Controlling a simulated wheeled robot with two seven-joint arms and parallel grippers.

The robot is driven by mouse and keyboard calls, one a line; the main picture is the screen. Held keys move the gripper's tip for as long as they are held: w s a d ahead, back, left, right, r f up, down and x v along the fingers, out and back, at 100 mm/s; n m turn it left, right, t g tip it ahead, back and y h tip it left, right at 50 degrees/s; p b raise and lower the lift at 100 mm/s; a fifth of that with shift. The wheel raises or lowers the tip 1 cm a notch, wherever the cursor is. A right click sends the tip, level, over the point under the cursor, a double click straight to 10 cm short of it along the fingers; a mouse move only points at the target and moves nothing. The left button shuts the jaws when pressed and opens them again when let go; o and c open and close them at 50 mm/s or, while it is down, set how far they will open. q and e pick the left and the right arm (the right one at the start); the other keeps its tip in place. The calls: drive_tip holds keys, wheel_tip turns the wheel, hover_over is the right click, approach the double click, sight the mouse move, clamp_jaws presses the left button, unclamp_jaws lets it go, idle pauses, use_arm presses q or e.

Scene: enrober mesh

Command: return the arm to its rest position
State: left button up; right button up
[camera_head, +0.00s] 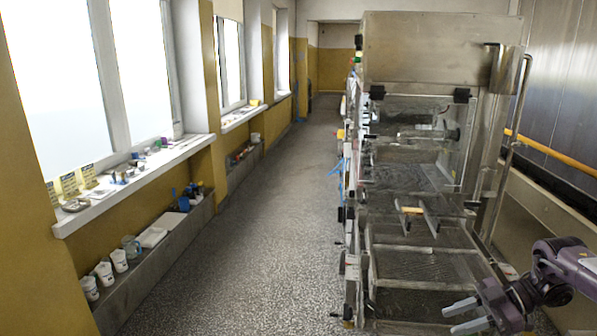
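My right gripper (448,320) is at the lower right, at the end of my purple-grey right arm (556,268). Its two grey fingers are apart with nothing visible between them. The fingers point left, in front of the near end of the steel enrober machine (418,50). I cannot tell how far above the machine's near part they are. My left gripper is not in view.
Dark mesh panels (420,266) lie in the machine's open frame. A grey bracket with an orange bar (411,210) rests above them. White cups (104,273) stand in a wall trough at left. The speckled floor (262,215) between is clear.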

drive_tip(key=w+a+f+n+t+h, duration=0.1)
drive_tip(key=w+a+f, duration=0.1)
drive_tip(key=a+f, duration=0.7)
drive_tip(key=w+a+f, duration=0.1)
drive_tip(key=a+f, duration=0.5)
drive_tip(key=f, duration=0.6)
drive_tip(key=s+a+f+m+t+h, duration=0.1)
drive_tip(key=s+a+f+m+t, duration=0.15)
drive_tip(key=f, duration=0.45)
drive_tip(key=s+a+f+m+t+h, duration=0.1)
drive_tip(key=s+a+f+m, duration=0.15)
drive_tip(key=f, duration=0.55)
drive_tip(key=s+d+f+m+h, duration=0.1)
drive_tip(key=s+f+m+h, duration=0.5)
drive_tip(key=s+f, duration=1.1)
drive_tip(key=s+d+f+m+g+h, duration=0.1)
drive_tip(key=s+f+m+g, duration=0.1)
drive_tip(key=s, duration=1)
drive_tip(key=s+d+f+m+g+h, duration=0.2)
drive_tip(key=s+f+g, duration=0.1)
drive_tip(key=s, duration=1)
drive_tip(key=shift+d+f+m, duration=0.3)
drive_tip(key=shift+f, duration=0.1)
